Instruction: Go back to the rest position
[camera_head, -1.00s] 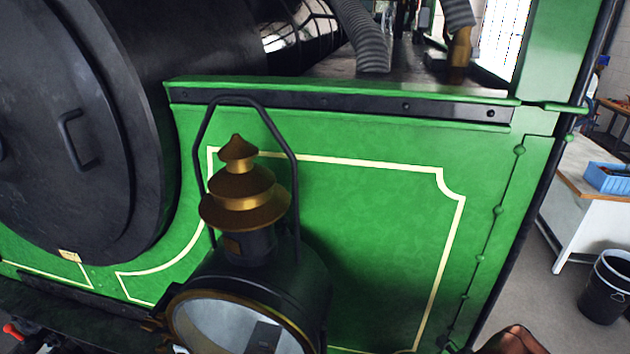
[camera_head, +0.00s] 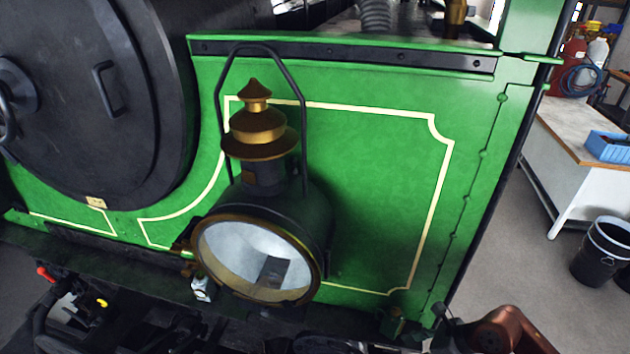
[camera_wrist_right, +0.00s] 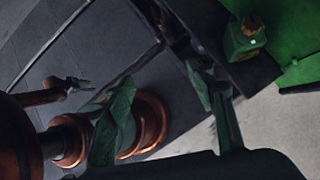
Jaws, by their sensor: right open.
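My right gripper (camera_wrist_right: 160,105) shows in the right wrist view, its two greenish fingers spread apart with nothing held between them. Dark surfaces and copper-coloured round parts lie beyond the fingers, and I cannot tell whether the gripper touches any of them. In the head view, the front of the green steam tram (camera_head: 375,190) fills the middle. A black lamp (camera_head: 318,225) with a brass chimney top and a round glass stands before the green panel.
The round black smokebox door (camera_head: 85,140) is at the left. At the right stand a white workbench (camera_head: 590,195) with a blue crate (camera_head: 607,147) on it and a black bin (camera_head: 595,262). Grey floor (camera_head: 510,240) is clear between tram and bench.

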